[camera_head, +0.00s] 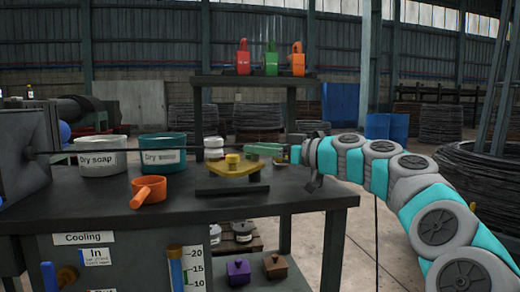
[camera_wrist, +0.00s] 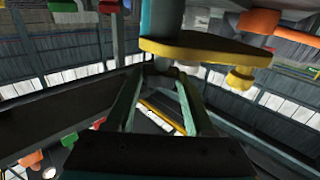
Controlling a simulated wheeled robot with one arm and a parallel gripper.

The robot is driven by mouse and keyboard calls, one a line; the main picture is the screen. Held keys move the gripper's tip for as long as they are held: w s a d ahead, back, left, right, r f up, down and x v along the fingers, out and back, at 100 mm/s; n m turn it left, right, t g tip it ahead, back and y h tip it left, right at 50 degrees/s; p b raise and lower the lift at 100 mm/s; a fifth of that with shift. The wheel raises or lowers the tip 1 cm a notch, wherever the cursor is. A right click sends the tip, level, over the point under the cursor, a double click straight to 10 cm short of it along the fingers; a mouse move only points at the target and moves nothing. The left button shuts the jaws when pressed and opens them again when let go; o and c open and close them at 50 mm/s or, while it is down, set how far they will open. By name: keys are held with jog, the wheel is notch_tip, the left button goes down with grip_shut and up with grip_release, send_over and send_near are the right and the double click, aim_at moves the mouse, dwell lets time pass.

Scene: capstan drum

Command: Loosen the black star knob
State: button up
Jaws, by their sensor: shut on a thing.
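A yellow plate (camera_head: 228,171) with a round yellow knob (camera_head: 233,159) stands on a dark base on the bench. My gripper (camera_head: 252,152) reaches in from the right, its green fingers level, just above the plate's right end. In the wrist view, which is upside down, the yellow plate (camera_wrist: 205,50) and yellow knob (camera_wrist: 240,78) show to the right of my fingers. There the fingers of my gripper (camera_wrist: 162,73) converge on a small dark part, seemingly the black star knob (camera_wrist: 163,64). It is mostly hidden, and its star shape cannot be made out.
A dark bench (camera_head: 110,222) carries a white tub (camera_head: 101,162), a teal tub (camera_head: 162,156) and an orange scoop (camera_head: 148,191) left of the plate. A thin wire runs above the bench. Red, green and orange items stand on the shelf (camera_head: 250,79) behind.

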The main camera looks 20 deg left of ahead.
grip_shut()
jog(key=shift+w, duration=0.2)
jog(key=shift+w+r+n+g, duration=0.15)
jog(key=shift+n+g, duration=0.35)
jog(key=shift+g, duration=0.3)
jog(key=shift+w+d+r+n+g+p, duration=0.1)
jog(key=shift+w+n+g+p, duration=0.05)
jog(key=shift+n+g+p, duration=0.65)
jog(key=shift+g, duration=0.7)
jog(key=shift+f, duration=0.3)
jog(key=o, duration=0.9)
grip_release()
jog(key=shift+s, duration=0.2)
jog(key=shift+c, duration=0.2)
